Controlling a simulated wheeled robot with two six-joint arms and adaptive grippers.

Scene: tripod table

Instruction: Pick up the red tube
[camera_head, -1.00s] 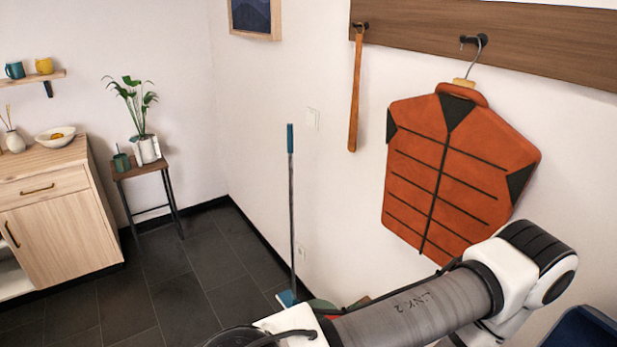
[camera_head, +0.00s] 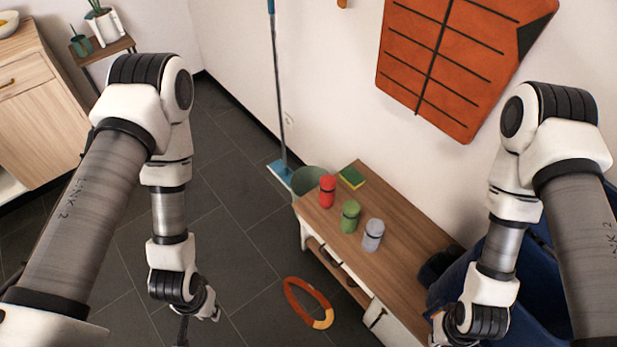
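The red tube (camera_head: 327,192) stands upright on the wooden top of a low bench (camera_head: 409,226), near its left end. A green tube (camera_head: 350,216) and a grey tube (camera_head: 373,235) stand beside it in a slanting row. My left gripper (camera_head: 196,318) hangs low at the bottom of the view, left of the bench and well apart from the red tube. My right gripper (camera_head: 438,332) is at the bottom edge, right of the bench's front. Both are partly cut off or hidden by my wrists, so their fingers are unclear.
A green and yellow sponge (camera_head: 352,177) lies behind the red tube. A green bucket (camera_head: 309,180) and a blue mop (camera_head: 281,172) stand by the bench's left end. An orange ring (camera_head: 306,303) lies on the dark floor. A blue bin (camera_head: 508,285) is at right.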

